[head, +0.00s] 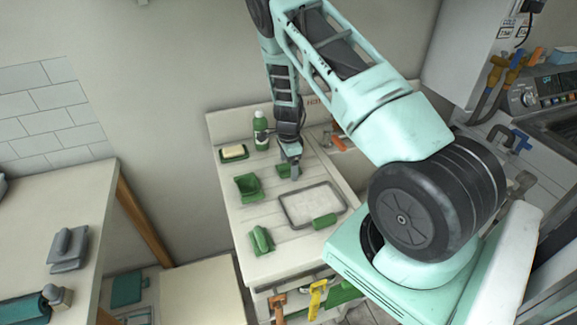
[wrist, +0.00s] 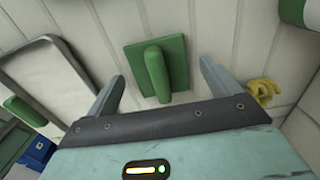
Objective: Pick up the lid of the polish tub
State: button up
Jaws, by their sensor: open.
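The lid is a green square plate with a raised bar handle. In the wrist view the lid (wrist: 176,62) lies flat on the pale slatted top, and its handle stands between my two fingers. In the head view the lid (head: 283,171) is partly hidden by my gripper (head: 292,168). In the wrist view my gripper (wrist: 161,78) is open, with one finger on each side of the lid and nothing held. A green open-topped container (head: 247,188), which looks like the tub, stands left of the lid in the head view.
A grey-rimmed tray (head: 290,218) lies in front of the lid, with a green object (head: 325,220) at its edge. A green bottle (head: 261,132) and a soap dish (head: 234,157) stand behind. Another green item (head: 262,240) lies at the front left. A yellow object (wrist: 262,90) is right of my fingers.

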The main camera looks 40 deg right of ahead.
jog(key=shift+f, duration=0.15)
jog(key=c, duration=1.1)
jog(key=shift+o, duration=0.2)
